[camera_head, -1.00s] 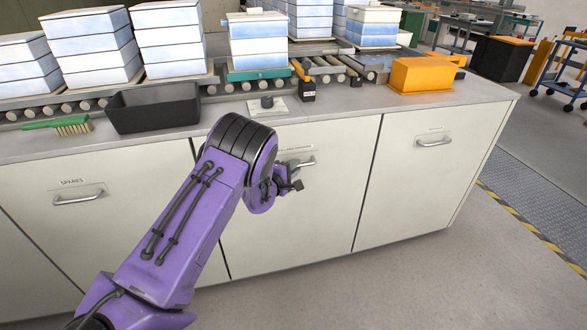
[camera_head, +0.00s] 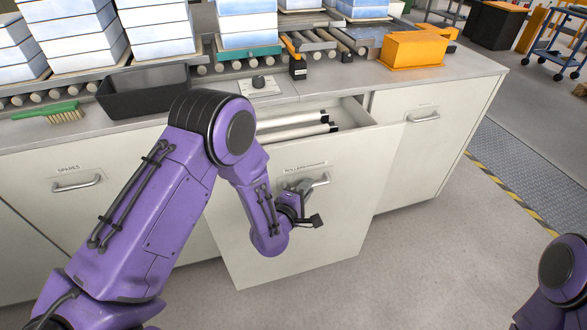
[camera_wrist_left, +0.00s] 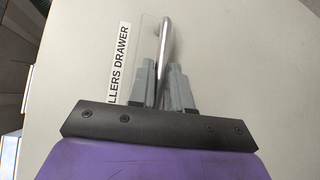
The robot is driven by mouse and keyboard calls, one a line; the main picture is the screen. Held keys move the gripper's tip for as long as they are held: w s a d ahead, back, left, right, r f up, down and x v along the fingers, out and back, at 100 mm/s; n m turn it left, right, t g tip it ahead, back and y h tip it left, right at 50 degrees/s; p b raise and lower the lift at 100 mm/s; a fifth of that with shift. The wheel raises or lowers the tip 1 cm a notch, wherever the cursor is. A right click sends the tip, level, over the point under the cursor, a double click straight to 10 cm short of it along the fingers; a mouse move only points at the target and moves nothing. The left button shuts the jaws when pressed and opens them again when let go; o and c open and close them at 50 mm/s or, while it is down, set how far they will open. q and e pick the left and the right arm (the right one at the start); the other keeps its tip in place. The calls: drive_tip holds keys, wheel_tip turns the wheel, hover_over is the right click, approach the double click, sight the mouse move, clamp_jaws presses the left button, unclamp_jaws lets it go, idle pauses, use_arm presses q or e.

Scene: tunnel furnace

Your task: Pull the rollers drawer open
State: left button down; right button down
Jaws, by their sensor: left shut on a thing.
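The rollers drawer (camera_head: 340,220) stands pulled out from the counter, and its open top shows in the head view. Light-coloured rollers (camera_head: 292,126) with dark ends lie inside it. My left gripper (camera_head: 304,186) is at the drawer front, shut on the metal handle (camera_head: 320,181). In the left wrist view the two grey fingers (camera_wrist_left: 163,86) sit on either side of the handle bar (camera_wrist_left: 166,45), beside the label (camera_wrist_left: 119,62), partly readable as "LLERS DRAWER". My right gripper is not in view; part of my right arm shows at the lower right.
The counter holds a black tray (camera_head: 145,92), a green brush (camera_head: 50,113), a knob panel (camera_head: 260,87) and an orange box (camera_head: 413,50). The spares drawer (camera_head: 80,180) and right-hand drawer (camera_head: 425,150) are shut. Free floor (camera_head: 440,260) lies to the right.

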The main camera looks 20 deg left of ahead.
use_arm(q)
drive_tip(key=s+d, duration=0.4)
drive_tip(key=s, duration=0.1)
drive_tip(key=shift+s+d, duration=0.15)
drive_tip(key=shift+d, duration=0.05)
drive_tip(key=c, duration=1.1)
unclamp_jaws()
drive_tip(key=shift+c, duration=0.2)
drive_tip(key=s+r+b, duration=0.1)
drive_tip(key=s, duration=0.9)
drive_tip(key=shift+s+a+r, duration=0.15)
drive_tip(key=shift+a+r, duration=0.05)
drive_tip(key=shift+a, duration=0.25)
